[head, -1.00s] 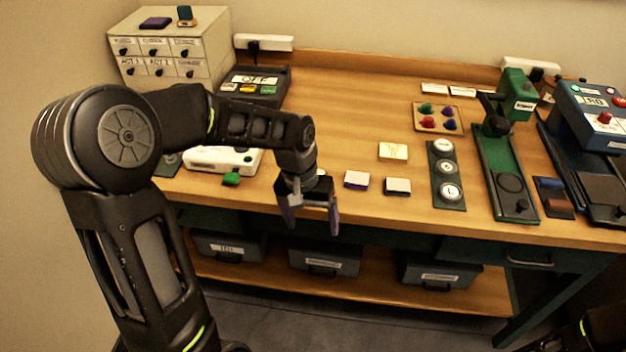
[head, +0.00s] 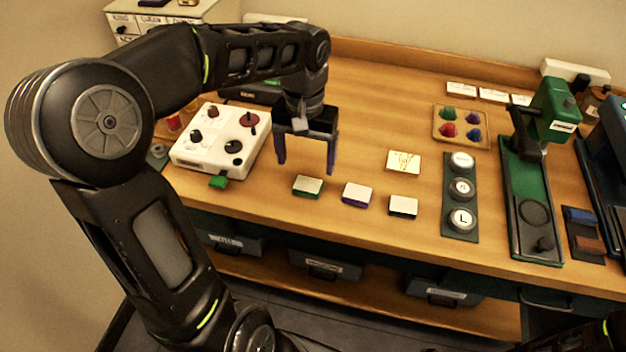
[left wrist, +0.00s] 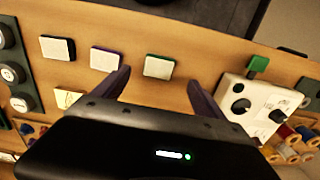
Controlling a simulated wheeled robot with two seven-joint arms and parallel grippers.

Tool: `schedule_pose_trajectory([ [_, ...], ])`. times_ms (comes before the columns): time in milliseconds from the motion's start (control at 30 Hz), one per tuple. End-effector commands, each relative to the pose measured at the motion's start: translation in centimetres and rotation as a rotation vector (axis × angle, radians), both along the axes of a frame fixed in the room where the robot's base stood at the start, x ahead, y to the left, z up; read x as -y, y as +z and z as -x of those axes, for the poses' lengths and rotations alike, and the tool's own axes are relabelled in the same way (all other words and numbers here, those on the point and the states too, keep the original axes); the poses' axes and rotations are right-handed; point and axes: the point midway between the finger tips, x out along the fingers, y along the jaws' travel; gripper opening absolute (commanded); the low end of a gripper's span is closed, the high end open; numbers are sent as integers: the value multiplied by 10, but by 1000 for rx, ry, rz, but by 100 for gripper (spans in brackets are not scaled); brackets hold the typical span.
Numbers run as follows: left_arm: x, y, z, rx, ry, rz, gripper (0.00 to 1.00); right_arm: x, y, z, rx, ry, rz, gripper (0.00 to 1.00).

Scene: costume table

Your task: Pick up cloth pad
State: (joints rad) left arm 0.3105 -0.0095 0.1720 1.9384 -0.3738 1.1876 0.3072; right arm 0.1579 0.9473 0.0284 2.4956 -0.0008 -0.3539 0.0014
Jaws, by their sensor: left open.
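Three small pads with pale tops lie in a row near the table's front edge: a green-edged pad (head: 308,186), a purple-edged pad (head: 357,194) and a dark-edged pad (head: 403,205). I cannot tell which is the cloth pad. My left gripper (head: 306,166) is open and empty, pointing down just behind and above the green-edged pad. In the left wrist view, that green-edged pad (left wrist: 159,67) shows between the fingertips (left wrist: 158,80), apart from them. The purple-edged pad (left wrist: 104,60) is outside the left finger. My right gripper is not in view.
A white box with knobs (head: 218,142) and a green tab stands left of the gripper. A card (head: 404,161), a strip of round buttons (head: 461,190), a tray of coloured pieces (head: 461,125) and a green press (head: 553,110) are rightward.

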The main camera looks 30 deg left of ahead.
Motion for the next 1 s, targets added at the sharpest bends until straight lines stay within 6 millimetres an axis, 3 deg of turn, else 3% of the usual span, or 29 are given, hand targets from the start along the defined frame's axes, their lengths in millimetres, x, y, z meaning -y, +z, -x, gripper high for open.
schedule_pose_trajectory([
  [167, 0, -2, 0, -1, 0, 0, 82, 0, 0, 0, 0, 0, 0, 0],
  [433, 0, -26, 0, -2, 1, 2, 82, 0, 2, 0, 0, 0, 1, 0],
  [767, 1, -29, 1, -1, 0, 1, 82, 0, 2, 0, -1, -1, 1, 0],
  [1000, 3, -57, 5, -4, -1, 2, 82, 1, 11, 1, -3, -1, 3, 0],
])
